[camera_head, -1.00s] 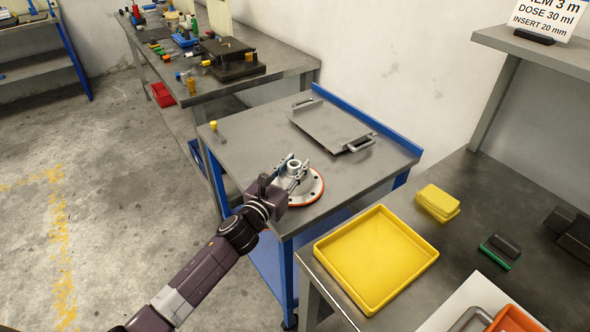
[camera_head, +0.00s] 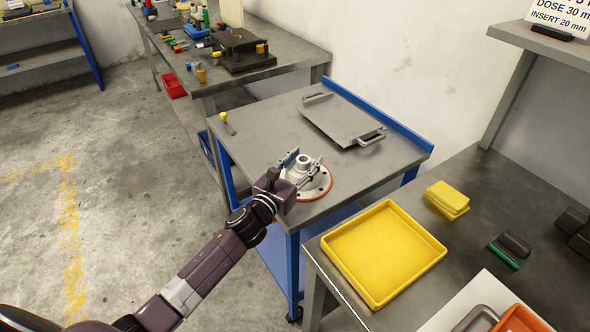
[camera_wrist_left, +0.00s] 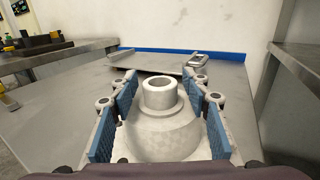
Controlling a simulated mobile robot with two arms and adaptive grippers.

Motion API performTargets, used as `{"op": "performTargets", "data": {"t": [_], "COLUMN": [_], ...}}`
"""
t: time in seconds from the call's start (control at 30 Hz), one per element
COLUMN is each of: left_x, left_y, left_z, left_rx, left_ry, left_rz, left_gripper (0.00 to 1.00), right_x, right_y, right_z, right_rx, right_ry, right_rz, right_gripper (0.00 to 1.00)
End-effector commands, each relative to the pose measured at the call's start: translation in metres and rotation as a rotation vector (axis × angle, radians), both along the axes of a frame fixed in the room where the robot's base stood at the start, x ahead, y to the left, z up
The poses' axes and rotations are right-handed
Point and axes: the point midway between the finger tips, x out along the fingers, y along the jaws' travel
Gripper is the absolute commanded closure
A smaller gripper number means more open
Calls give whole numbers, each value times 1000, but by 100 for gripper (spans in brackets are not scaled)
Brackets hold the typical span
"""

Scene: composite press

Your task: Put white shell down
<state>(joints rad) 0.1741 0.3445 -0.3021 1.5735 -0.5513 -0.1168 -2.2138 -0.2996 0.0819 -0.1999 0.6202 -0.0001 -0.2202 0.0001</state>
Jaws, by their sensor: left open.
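The white shell (camera_head: 318,181) is a round flanged piece with a raised hollow neck and an orange-red rim below. It stands upright on the grey top of the blue-framed cart (camera_head: 372,178), near its front corner. In the left wrist view the shell (camera_wrist_left: 160,125) sits between the two blue finger pads, with a gap beside its neck on both sides. My left gripper (camera_head: 301,163) is open around the shell's neck. It also shows in the left wrist view (camera_wrist_left: 162,118). My right gripper is not in view.
A flat grey plate with handles (camera_head: 340,120) lies at the back of the cart. A small yellow-topped item (camera_head: 227,122) is at its left. A yellow tray (camera_head: 384,254) and yellow blocks (camera_head: 447,199) are on the right bench. A cluttered bench (camera_head: 290,66) stands behind.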

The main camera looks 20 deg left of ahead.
Motion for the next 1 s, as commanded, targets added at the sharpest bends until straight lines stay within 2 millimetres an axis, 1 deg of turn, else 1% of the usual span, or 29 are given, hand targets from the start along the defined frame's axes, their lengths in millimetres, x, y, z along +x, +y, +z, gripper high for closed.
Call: {"op": "performTargets", "data": {"t": [0.17, 0.37, 0.5, 0.6, 0.8, 1.0], "left_x": [-24, -62, -86, -99, -115, -118], "left_y": [5, 12, 16, 19, 22, 23], "left_z": [0, -1, -1, -1, 0, 0], "left_rx": [0, 1, 0, 1, 1, 1], "left_ry": [3, 4, 3, 2, 1, 0], "left_rz": [0, 0, 0, 0, 0, 0], "left_gripper": [56, 56, 56, 56, 56, 56], "right_x": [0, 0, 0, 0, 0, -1], "right_y": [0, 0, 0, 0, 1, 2], "right_z": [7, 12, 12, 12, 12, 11], "right_rx": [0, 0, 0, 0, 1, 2], "right_ry": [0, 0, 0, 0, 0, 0], "right_rz": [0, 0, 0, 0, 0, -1], "right_gripper": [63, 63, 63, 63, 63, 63]}}
